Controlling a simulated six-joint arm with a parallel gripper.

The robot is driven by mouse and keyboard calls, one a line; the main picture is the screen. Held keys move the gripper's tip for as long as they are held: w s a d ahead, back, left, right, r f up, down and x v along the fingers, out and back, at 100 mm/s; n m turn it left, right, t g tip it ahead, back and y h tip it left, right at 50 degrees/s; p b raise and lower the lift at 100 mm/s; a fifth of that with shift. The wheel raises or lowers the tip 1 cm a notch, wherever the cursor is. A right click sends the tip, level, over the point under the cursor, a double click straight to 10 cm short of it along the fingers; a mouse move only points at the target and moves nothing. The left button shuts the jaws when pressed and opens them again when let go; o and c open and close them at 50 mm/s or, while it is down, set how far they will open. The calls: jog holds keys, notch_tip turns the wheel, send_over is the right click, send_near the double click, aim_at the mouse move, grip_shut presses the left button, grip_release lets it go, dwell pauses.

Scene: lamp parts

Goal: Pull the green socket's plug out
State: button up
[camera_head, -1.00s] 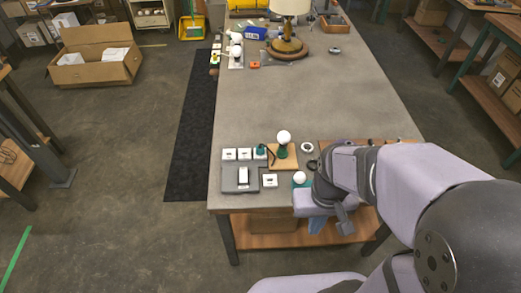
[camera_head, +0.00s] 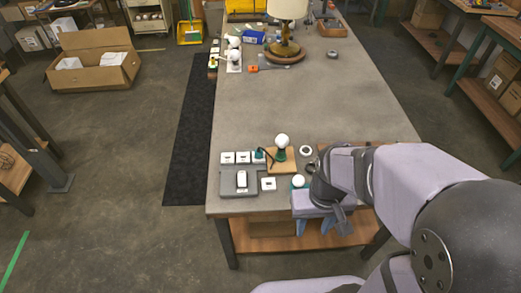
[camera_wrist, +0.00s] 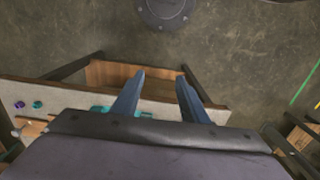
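A dark green socket (camera_head: 281,155) holding a white bulb (camera_head: 282,141) stands on a small wooden board near the bench's front edge. A dark cord runs left from it to a small dark green plug (camera_head: 260,154), which appears to sit in the rightmost of a row of white outlets (camera_head: 243,157). My gripper (camera_head: 315,226) is at the bench's front edge, right of and nearer than the plug, pointing down and holding nothing. In the wrist view my gripper (camera_wrist: 156,92) shows two blue fingers spread apart, with the bench edge and floor beyond.
A second teal socket with a white bulb (camera_head: 298,181) stands beside my gripper, partly hidden by it. A grey block (camera_head: 231,189) with a white switch and a separate white outlet (camera_head: 268,184) lie left. The mid-bench is clear; a lamp (camera_head: 287,30) stands far back.

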jog(key=shift+o, duration=0.3)
jog(key=w+a+f+n+b, duration=0.2)
jog(key=w+b, duration=0.3)
jog(key=w, duration=0.5)
jog(key=w+a+f+n+t+y+b, duration=0.1)
jog(key=w+b, duration=0.4)
jog(key=w, duration=0.5)
jog(key=shift+w+a+f+n+t+b, duration=0.3)
jog(key=shift+a+f+n+b, duration=0.1)
jog(key=shift+a+f, duration=0.3)
jog(key=n+t+y+b, duration=0.2)
jog(key=n+b, duration=0.3)
jog(key=b, duration=0.4)
send_over(258, 150)
jog(key=s+d, duration=0.2)
jog(key=shift+w+f, duration=0.15)
jog(key=shift+f, duration=1.8)
jog(key=shift+p+x, duration=0.3)
jog(key=shift+x, duration=3.35)
jog(key=shift+s+g, duration=0.2)
jog(key=shift+g, duration=0.1)
jog(key=c, duration=1.1)
jog(key=shift+w+a+r+p, duration=0.1)
jog(key=shift+r+p, duration=0.55)
jog(key=shift+c, duration=0.2)
